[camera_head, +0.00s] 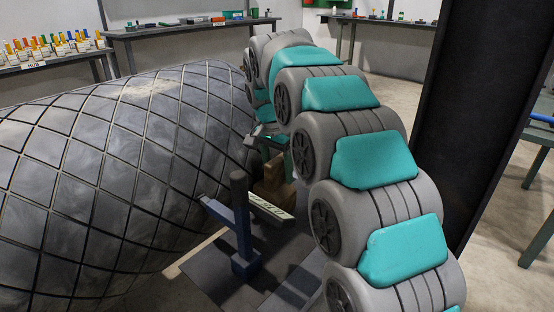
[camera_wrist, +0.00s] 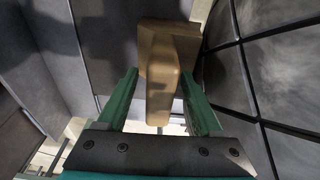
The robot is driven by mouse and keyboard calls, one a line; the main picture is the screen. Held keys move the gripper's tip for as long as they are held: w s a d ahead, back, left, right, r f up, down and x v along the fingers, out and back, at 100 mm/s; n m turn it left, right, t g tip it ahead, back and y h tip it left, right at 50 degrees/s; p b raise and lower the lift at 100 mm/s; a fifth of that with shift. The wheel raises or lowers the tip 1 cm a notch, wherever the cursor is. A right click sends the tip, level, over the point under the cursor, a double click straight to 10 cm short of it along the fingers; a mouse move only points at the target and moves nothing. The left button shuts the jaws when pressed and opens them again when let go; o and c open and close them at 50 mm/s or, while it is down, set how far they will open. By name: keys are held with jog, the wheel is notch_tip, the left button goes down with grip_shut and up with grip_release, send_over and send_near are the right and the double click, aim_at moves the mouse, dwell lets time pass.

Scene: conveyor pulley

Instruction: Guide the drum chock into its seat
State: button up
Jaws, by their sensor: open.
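The drum chock is a tan wooden block with a narrower raised grip; it shows in the wrist view (camera_wrist: 165,50) and, partly hidden, in the head view (camera_head: 274,188). My gripper (camera_wrist: 158,72) is open, with one green finger on each side of the chock's grip. Gaps show between the fingers and the grip. In the head view my gripper (camera_head: 270,146) is above the chock, mostly hidden by my arm. The large drum (camera_head: 130,170) with diamond-pattern lagging lies close to the chock's left. I cannot make out the chock's seat clearly.
A blue post with a bar (camera_head: 243,228) stands in front of the chock, near the drum. A dark upright column (camera_head: 470,110) stands to the right of my arm. Benches with bottles and tools (camera_head: 55,62) line the back. A green-legged table (camera_head: 540,140) is at far right.

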jog(key=shift+f, duration=0.25)
grip_shut()
dwell(0.4)
grip_release()
dwell(0.4)
